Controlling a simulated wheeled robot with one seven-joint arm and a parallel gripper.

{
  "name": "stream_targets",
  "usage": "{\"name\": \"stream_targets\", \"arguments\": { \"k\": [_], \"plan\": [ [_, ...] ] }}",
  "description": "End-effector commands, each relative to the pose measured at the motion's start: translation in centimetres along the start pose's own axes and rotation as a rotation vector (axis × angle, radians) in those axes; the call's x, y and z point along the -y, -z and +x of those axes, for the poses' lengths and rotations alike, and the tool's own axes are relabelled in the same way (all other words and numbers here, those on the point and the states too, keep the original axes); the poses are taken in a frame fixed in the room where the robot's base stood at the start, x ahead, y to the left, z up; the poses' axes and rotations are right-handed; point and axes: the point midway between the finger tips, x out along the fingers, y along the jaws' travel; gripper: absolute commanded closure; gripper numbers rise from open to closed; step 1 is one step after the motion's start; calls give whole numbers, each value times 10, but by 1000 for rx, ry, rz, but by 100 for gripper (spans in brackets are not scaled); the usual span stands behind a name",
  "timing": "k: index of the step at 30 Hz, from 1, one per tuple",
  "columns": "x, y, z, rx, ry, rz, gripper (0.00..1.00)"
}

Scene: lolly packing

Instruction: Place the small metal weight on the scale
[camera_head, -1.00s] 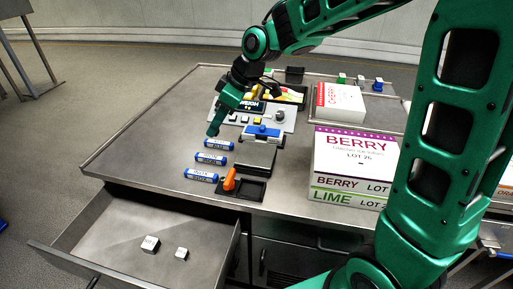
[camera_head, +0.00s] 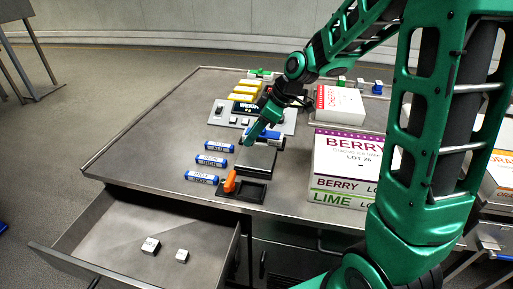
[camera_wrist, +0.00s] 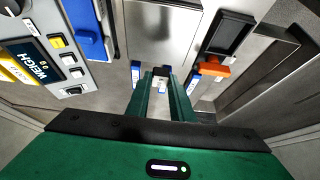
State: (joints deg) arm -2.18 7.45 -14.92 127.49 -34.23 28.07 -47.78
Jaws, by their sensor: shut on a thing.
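My gripper (camera_head: 244,144) is over the bench, just left of the blue-topped device and above the dark metal plate's left edge. In the wrist view its green fingers (camera_wrist: 160,84) are closed around a small pale thing, too small to identify surely. Two metal cubes lie in the open drawer: a larger one (camera_head: 150,246) and a smaller one (camera_head: 182,256). The grey panel with the WEIGH display (camera_head: 249,108) stands behind my gripper. The metal plate (camera_head: 258,168) lies in front of the blue-topped device (camera_head: 264,132); I cannot tell whether it is the scale's pan.
Several blue-labelled tubes (camera_head: 211,160) lie left of the plate. An orange handle (camera_head: 230,180) stands on a black tray (camera_head: 258,192) in front. Berry and lime boxes (camera_head: 345,158) rise at the right. The bench's left side is clear.

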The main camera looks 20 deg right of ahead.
Motion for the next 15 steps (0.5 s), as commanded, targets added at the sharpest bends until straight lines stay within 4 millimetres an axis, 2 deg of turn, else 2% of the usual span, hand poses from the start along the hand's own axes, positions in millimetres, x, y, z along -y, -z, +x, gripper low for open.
{"name": "stream_targets", "arguments": {
  "k": [3, 8, 15],
  "plan": [
    [-9, -16, 2, 1, -1, 3, 100],
    [-12, -23, 3, 0, 0, -1, 100],
    [-12, -37, 27, 2, 3, 2, 100]
  ]
}}
